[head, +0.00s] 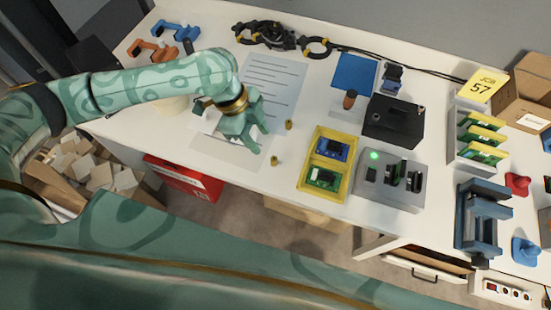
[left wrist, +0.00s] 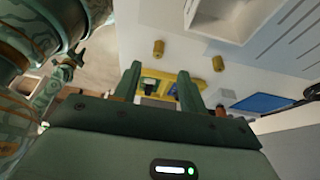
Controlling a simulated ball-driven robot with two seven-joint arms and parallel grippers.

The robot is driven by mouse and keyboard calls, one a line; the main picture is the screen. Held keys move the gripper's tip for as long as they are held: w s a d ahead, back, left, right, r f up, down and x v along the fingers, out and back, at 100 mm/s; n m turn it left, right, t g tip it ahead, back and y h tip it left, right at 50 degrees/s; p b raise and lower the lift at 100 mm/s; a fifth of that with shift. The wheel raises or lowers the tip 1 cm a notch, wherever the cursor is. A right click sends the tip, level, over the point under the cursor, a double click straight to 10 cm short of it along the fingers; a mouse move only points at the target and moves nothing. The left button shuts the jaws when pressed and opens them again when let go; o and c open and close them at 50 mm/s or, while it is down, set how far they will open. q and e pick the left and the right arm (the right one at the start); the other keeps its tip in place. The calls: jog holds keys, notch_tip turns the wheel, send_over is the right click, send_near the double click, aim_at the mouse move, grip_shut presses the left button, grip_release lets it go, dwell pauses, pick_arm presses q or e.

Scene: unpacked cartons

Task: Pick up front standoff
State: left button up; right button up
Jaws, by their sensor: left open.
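Two small brass standoffs stand on the white table. The front standoff (head: 274,160) is nearer the table's front edge; it also shows in the left wrist view (left wrist: 158,48). The back standoff (head: 289,124) stands behind it and shows at the right in the left wrist view (left wrist: 218,63). My left gripper (head: 241,144) is open and empty, to the left of both standoffs in the head view and apart from them. Its fingers also show in the left wrist view (left wrist: 158,85). My right gripper seems to show small and dark at the left of the left wrist view (left wrist: 68,64); its jaws are unclear.
A yellow tray with green and blue boards (head: 350,170) lies right of the standoffs, beside a grey fixture (head: 410,190). Printed paper (head: 275,80) lies behind the gripper. A red box (head: 185,178) is below the front edge. The table around the standoffs is clear.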

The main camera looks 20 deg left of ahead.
aim_at(272, 158)
pick_arm(q)
jog(key=b+x, duration=0.1)
jog(key=x, duration=0.2)
jog(key=shift+w+d+f, duration=0.1)
jog(key=shift+f, duration=0.2)
jog(key=b+x, duration=0.1)
jog(key=x, duration=0.1)
jog(key=b+x, duration=0.1)
jog(key=x, duration=0.2)
jog(key=shift+s+d+f+b, duration=0.1)
jog(key=shift+s+b, duration=0.15)
jog(key=shift+b, duration=0.05)
grip_shut()
